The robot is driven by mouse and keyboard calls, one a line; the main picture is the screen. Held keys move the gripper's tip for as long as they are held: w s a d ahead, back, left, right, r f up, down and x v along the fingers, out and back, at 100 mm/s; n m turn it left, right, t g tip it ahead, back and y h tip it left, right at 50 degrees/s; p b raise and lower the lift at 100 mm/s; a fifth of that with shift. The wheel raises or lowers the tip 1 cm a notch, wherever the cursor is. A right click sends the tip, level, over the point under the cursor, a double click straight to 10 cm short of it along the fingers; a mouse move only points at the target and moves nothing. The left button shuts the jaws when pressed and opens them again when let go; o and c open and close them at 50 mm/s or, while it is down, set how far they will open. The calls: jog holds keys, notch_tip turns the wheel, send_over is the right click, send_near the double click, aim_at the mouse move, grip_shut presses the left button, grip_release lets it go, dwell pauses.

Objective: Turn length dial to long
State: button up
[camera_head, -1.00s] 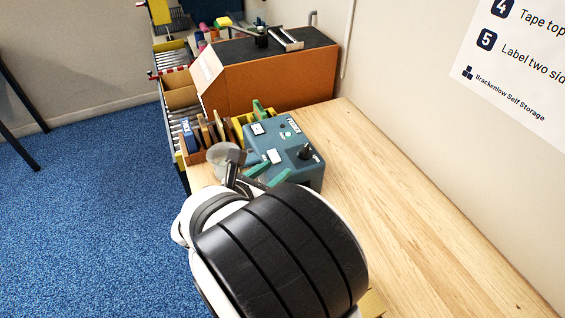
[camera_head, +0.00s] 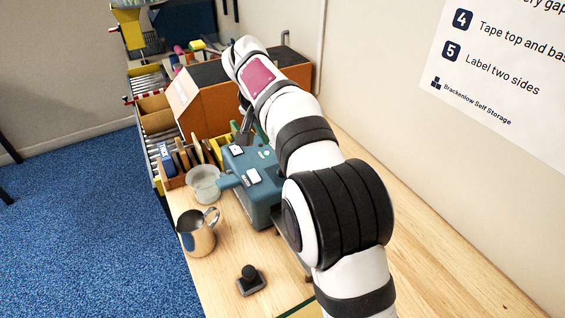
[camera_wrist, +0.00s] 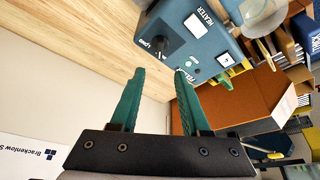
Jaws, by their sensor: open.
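The blue-grey machine (camera_head: 262,207) stands on the wooden bench. In the wrist view its panel (camera_wrist: 178,22) carries a black dial knob (camera_wrist: 161,46) with a pointer, and small lettering beside it too small to read surely. In the head view my arm hides the knob. My gripper (camera_wrist: 158,76) has two green fingers spread apart with nothing between them. In the wrist view the knob appears just beyond the gap between the fingertips; I see no contact. In the head view the gripper is mostly hidden behind my wrist.
A clear bowl (camera_head: 204,184), a metal jug (camera_head: 197,234) and a small black knobbed object (camera_head: 250,279) stand on the bench left of and before the machine. The wall is close on the right.

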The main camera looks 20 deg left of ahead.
jog(key=x, duration=1.2)
jog(key=shift+f, duration=0.15)
grip_shut()
